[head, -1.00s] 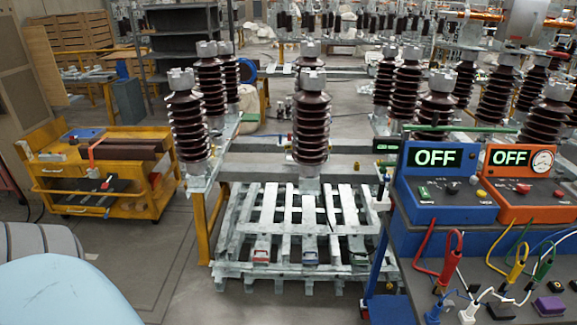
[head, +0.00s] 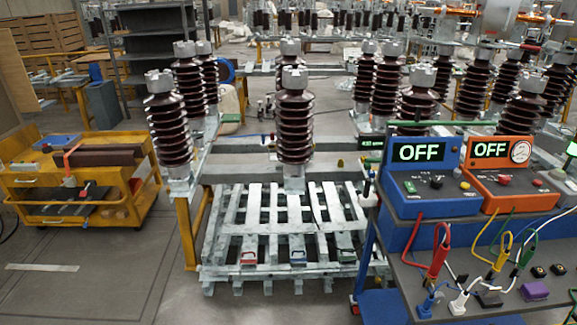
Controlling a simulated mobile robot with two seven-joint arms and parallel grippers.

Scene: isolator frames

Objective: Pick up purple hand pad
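A small purple block (head: 535,291), which looks like the purple hand pad, lies on the dark top of the bench (head: 408,270) at the lower right. Neither of my grippers is in view, so nothing shows near the purple block.
A blue OFF box (head: 430,185) and an orange OFF box (head: 505,178) stand at the bench's back. Red, yellow and green clips with cables crowd the bench left of the pad. A pallet (head: 270,275) and a yellow cart (head: 85,190) stand farther left, with open floor between.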

